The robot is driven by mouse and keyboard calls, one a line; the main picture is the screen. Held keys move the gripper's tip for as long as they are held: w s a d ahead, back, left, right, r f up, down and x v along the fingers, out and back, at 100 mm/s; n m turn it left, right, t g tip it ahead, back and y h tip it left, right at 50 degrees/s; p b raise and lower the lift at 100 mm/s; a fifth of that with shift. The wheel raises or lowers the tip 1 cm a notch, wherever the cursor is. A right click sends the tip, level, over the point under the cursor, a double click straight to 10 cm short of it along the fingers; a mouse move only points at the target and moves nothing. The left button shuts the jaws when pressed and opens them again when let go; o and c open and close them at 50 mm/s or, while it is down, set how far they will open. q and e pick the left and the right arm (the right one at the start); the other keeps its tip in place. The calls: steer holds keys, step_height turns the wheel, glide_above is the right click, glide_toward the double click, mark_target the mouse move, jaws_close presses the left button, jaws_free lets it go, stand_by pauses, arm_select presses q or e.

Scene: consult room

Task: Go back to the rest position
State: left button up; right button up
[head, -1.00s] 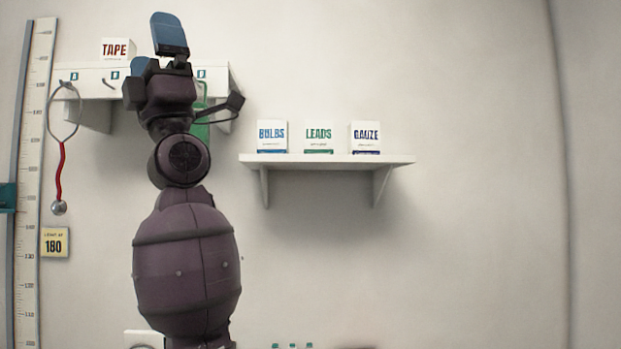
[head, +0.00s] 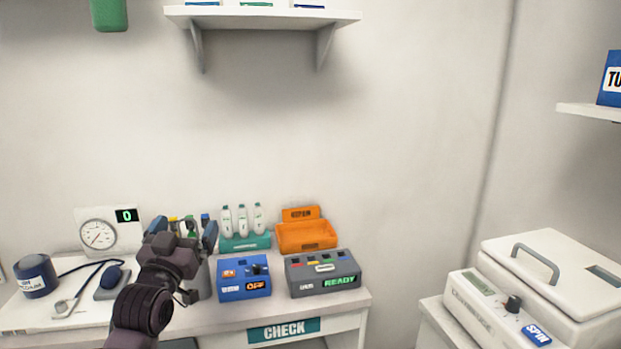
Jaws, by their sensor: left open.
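My left gripper (head: 183,231) is low at the left of the head view, above the white desk (head: 205,324). Its two blue-tipped fingers are apart, and nothing shows held between them. Behind it stands a grey holder (head: 205,281) with several coloured items, partly hidden by the gripper. Whether the gripper touches the holder I cannot tell. My right gripper is not in view.
A blue box reading OFF (head: 244,279), a grey box reading READY (head: 323,275), a teal bottle rack (head: 245,242) and an orange bin (head: 306,236) stand right of the gripper. A white centrifuge (head: 545,290) is far right.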

arm_select(q)
steer(key=s+f+g, duration=0.2)
steer(key=s+f, duration=0.2)
steer(key=f, duration=0.3)
steer(key=s+a+f+g+y, duration=0.1)
steer(key=s+f, duration=0.2)
steer(key=f, duration=0.5)
steer(key=s+f+g, duration=0.2)
steer(key=s+f, duration=0.2)
steer(key=f, duration=0.3)
steer(key=s+a+f+g, duration=0.1)
steer(key=s+f+g, duration=0.1)
steer(key=s+f, duration=0.6)
steer(key=s+a+f+g+y, duration=0.1)
steer(key=s+f+g, duration=0.2)
steer(key=s+f, duration=0.6)
steer(key=s, duration=0.3)
steer(key=shift+a+n, duration=0.3)
steer(key=shift+a, duration=0.1)
steer(key=shift+c, duration=0.5)
